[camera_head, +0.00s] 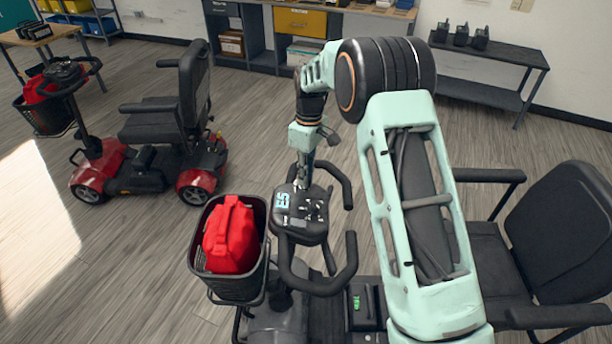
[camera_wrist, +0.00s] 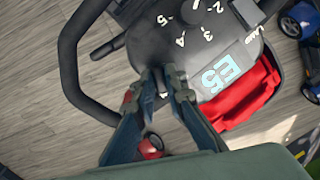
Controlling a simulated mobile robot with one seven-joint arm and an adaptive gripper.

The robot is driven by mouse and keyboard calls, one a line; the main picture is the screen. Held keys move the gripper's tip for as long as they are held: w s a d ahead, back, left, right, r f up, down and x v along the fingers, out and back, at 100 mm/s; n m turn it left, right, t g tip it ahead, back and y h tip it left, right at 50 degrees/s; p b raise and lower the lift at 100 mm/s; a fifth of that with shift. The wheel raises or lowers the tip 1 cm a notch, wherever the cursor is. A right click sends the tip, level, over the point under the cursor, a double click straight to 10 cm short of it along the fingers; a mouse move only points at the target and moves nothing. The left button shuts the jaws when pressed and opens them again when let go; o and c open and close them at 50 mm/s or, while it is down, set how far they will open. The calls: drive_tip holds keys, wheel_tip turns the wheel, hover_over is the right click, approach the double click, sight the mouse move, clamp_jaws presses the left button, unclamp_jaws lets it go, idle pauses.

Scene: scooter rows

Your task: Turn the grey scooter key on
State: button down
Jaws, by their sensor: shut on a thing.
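The grey scooter (camera_head: 278,326) stands close in front of me, with its dark control panel (camera_head: 312,232) and looped handlebars at the middle of the head view. In the wrist view the control panel (camera_wrist: 205,65) shows a pale-blue E5 mark and a numbered dial. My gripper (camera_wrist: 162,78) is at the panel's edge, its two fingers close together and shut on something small. That is likely the key, mostly hidden between the fingertips. I cannot tell which way it is turned. In the head view my gripper (camera_head: 304,182) reaches down to the panel's far side.
A red scooter (camera_head: 150,150) stands behind at left. A grey shelf (camera_head: 490,97) stands by the back wall. The scooter's seat (camera_head: 560,235) is at right. Floor between the scooters is clear.

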drive_tip(key=shift+m, duration=0.3)
drive_tip(key=c, duration=2)
unclamp_jaws()
drive_tip(key=shift+o, duration=0.2)
wheel_tip(320, 180, up, 12)
drive_tip(key=shift+w+d, duration=0.25)
drive_tip(key=shift+w, duration=0.2)
